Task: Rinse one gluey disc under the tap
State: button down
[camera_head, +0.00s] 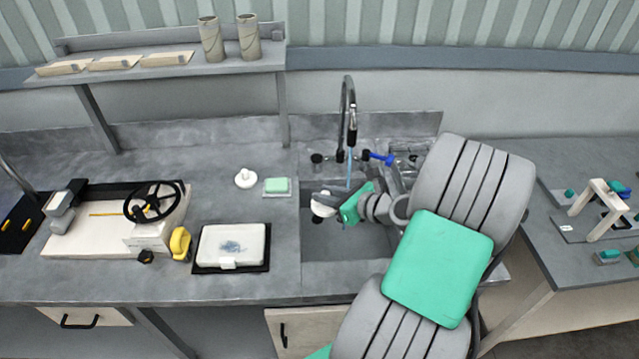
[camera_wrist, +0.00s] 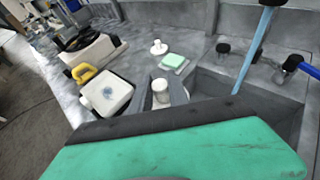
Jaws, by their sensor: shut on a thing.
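My gripper (camera_head: 338,206) is over the sink (camera_head: 345,275), shut on a white disc (camera_head: 322,204). In the wrist view the disc (camera_wrist: 160,88) shows as a pale, short round piece beyond the green plate. Its glue is too small to make out. The tap (camera_head: 348,105) is a tall curved spout at the back of the sink. A blue stream (camera_head: 348,167) falls from it; it also shows at the right of the wrist view (camera_wrist: 254,50). The disc appears left of the stream in both views. My gripper hides where the stream ends.
A white knobbed piece (camera_head: 246,178) and a green sponge on a tray (camera_head: 277,186) lie left of the sink. A white box with a blue smear (camera_head: 232,245) is on a black mat. A blue lever (camera_head: 380,158) stands right of the tap.

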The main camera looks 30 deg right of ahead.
jog(key=w+d+f+b, duration=0.2)
jog(key=w+d+b, duration=0.2)
jog(key=w+d, duration=0.4)
jog(key=shift+w+d+f+b, duration=0.3)
jog(key=shift+d+f, duration=0.05)
jog(key=shift+d, duration=0.85)
jog(key=shift+s+d+p, duration=0.35)
jog(key=shift+s+p, duration=0.15)
jog(key=shift+w, duration=0.1)
jog(key=shift+w+a+p, duration=0.4)
jog(key=shift+p, duration=0.1)
